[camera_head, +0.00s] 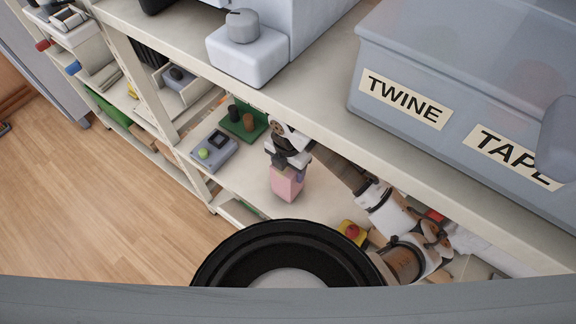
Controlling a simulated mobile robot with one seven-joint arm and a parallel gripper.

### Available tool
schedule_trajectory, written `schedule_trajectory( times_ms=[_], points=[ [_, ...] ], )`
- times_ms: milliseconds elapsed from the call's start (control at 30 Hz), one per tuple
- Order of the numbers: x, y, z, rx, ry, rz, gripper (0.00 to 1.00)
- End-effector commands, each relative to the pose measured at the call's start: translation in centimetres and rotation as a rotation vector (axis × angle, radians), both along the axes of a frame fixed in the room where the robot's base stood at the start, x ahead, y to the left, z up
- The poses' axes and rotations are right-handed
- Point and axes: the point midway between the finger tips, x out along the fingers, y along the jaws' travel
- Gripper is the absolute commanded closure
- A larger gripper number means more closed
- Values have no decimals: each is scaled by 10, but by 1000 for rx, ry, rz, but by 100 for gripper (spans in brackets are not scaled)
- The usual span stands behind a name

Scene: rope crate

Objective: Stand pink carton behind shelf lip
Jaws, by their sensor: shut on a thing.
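The pink carton (287,185) is upright in my gripper (287,164), over the lower shelf (248,178). My gripper is shut on the carton's top from above. The carton's bottom is close to the shelf surface; I cannot tell whether it touches. The shelf's front lip (215,181) runs along the left edge of the shelf board, and the carton is to the right of it.
A grey box with a green button (213,150) and a green block with dark and brown pegs (243,121) stand left of the carton. A yellow box with a red button (353,232) is to the right. The upper shelf (300,108) with a grey bin (460,90) overhangs.

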Motion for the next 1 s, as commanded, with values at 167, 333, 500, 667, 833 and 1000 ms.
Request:
schedule_trajectory(
  times_ms=[167,333,500,667,833,1000],
  points=[
    [0,0,-2,1,-1,0,81],
    [0,0,-4,1,-1,-1,81],
    [0,0,-7,0,0,-1,81],
    [0,0,-9,0,0,-1,81],
    [0,0,-9,0,0,-1,20],
    [0,0,-9,0,0,0,11]
  ],
)
